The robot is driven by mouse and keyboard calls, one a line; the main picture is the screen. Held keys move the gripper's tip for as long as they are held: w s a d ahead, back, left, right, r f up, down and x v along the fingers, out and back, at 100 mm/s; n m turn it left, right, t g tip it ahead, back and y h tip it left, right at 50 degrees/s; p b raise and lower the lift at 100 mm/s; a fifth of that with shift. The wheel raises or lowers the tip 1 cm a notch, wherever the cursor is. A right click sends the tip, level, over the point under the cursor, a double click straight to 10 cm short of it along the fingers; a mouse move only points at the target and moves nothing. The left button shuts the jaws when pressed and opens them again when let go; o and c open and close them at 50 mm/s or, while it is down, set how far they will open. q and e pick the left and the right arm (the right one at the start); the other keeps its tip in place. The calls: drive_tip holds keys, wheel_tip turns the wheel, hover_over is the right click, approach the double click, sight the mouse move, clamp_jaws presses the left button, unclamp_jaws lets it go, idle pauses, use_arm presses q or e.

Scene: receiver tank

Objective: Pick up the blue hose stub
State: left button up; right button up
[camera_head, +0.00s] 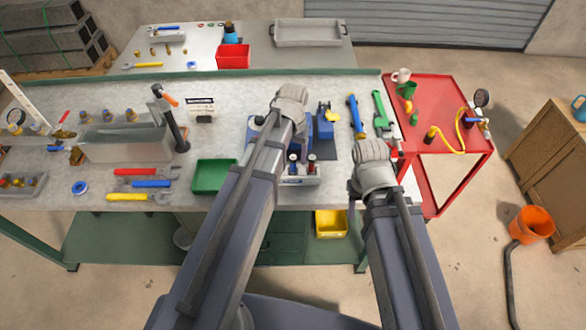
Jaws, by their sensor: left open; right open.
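I cannot make out the blue hose stub for certain. A blue, elongated tool-like object (356,116) lies on the workbench (225,120), right of centre, beside a green wrench (381,112). My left gripper (291,104) is over the middle of the bench, left of the blue object, and its arm hides part of the bench. My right gripper (372,158) is over the bench's front right edge, nearer to me than the blue object. Both are open; their fingertips are hardly visible, and I see nothing held.
A blue vise-like device (323,128) stands between the grippers. A green tray (213,177), a grey trough (125,146) and several wrenches lie to the left. A red cart (445,95) stands at the right. An orange bucket (531,224) is on the floor.

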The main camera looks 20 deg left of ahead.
sight(293, 164)
use_arm(q)
wheel_tip(293, 164, down, 5)
drive_tip(key=b, duration=0.4)
drive_tip(key=shift+w+b, duration=0.15)
drive_tip(key=shift+b, duration=0.15)
drive_tip(key=shift+r, duration=0.1)
clamp_jaws()
